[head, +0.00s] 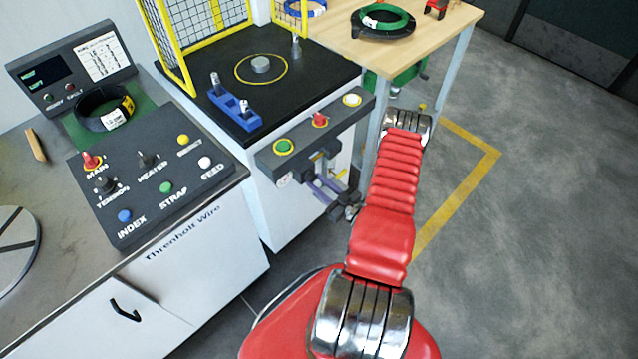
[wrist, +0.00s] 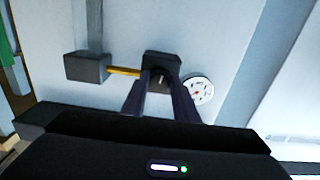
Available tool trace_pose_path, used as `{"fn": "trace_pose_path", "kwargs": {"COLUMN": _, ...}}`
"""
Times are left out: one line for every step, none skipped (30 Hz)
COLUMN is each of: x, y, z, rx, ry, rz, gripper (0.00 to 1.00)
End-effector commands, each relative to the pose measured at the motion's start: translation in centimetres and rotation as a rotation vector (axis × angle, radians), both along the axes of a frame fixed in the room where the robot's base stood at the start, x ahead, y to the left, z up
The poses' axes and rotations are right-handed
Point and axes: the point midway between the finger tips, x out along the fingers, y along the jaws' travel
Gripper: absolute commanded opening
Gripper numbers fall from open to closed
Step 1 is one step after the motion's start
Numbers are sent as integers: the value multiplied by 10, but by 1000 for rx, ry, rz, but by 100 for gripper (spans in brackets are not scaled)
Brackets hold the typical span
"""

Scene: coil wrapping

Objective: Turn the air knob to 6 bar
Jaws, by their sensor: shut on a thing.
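The air knob (wrist: 161,64) shows in the wrist view as a dark block on the pale front panel of the machine. My gripper (wrist: 161,88) has its two fingers on either side of the knob's front and is shut on it. A light mark shows between the fingers. A round white gauge (wrist: 200,89) with a small dial sits just right of the knob; its reading is too small to tell. In the head view my gripper (head: 320,183) is at the machine's front below the button bar, and it hides most of the knob. The gauge (head: 283,181) shows there to its left.
A yellow piece (wrist: 123,71) runs from the knob's left side to a grey box (wrist: 87,67). The button bar (head: 320,133) juts out above my gripper. The control console (head: 150,180) stands on the left, a wooden table (head: 430,40) behind. Open floor (head: 540,200) lies right.

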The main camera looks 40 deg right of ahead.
Motion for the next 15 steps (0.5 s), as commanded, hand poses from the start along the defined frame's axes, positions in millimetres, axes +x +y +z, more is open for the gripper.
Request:
{"fn": "trace_pose_path", "kwargs": {"x": 0, "y": 1, "z": -1, "rx": 2, "ry": 1, "rz": 2, "gripper": 5}}
{"fn": "trace_pose_path", "kwargs": {"x": 0, "y": 1, "z": -1, "rx": 1, "ry": 1, "rz": 2, "gripper": 5}}
{"fn": "trace_pose_path", "kwargs": {"x": 0, "y": 1, "z": 0, "rx": 1, "ry": 1, "rz": 2, "gripper": 5}}
{"fn": "trace_pose_path", "kwargs": {"x": 0, "y": 1, "z": 0, "rx": 1, "ry": 1, "rz": 2, "gripper": 5}}
{"fn": "trace_pose_path", "kwargs": {"x": 0, "y": 1, "z": 0, "rx": 1, "ry": 1, "rz": 2, "gripper": 5}}
{"fn": "trace_pose_path", "kwargs": {"x": 0, "y": 1, "z": 0, "rx": 1, "ry": 1, "rz": 2, "gripper": 5}}
{"fn": "trace_pose_path", "kwargs": {"x": 0, "y": 1, "z": 0, "rx": 1, "ry": 0, "rz": 2, "gripper": 28}}
{"fn": "trace_pose_path", "kwargs": {"x": 0, "y": 1, "z": 0, "rx": 0, "ry": 0, "rz": 2, "gripper": 30}}
{"fn": "trace_pose_path", "kwargs": {"x": 0, "y": 1, "z": 0, "rx": 0, "ry": 0, "rz": 2, "gripper": 33}}
{"fn": "trace_pose_path", "kwargs": {"x": 0, "y": 1, "z": 0, "rx": 0, "ry": 0, "rz": 2, "gripper": 35}}
{"fn": "trace_pose_path", "kwargs": {"x": 0, "y": 1, "z": 0, "rx": 0, "ry": 0, "rz": 2, "gripper": 37}}
{"fn": "trace_pose_path", "kwargs": {"x": 0, "y": 1, "z": 0, "rx": 0, "ry": 0, "rz": 1, "gripper": 40}}
{"fn": "trace_pose_path", "kwargs": {"x": 0, "y": 1, "z": 0, "rx": -1, "ry": 0, "rz": 1, "gripper": 42}}
{"fn": "trace_pose_path", "kwargs": {"x": 0, "y": 0, "z": 0, "rx": -1, "ry": 0, "rz": 1, "gripper": 44}}
{"fn": "trace_pose_path", "kwargs": {"x": 0, "y": 0, "z": 0, "rx": -1, "ry": 0, "rz": 1, "gripper": 45}}
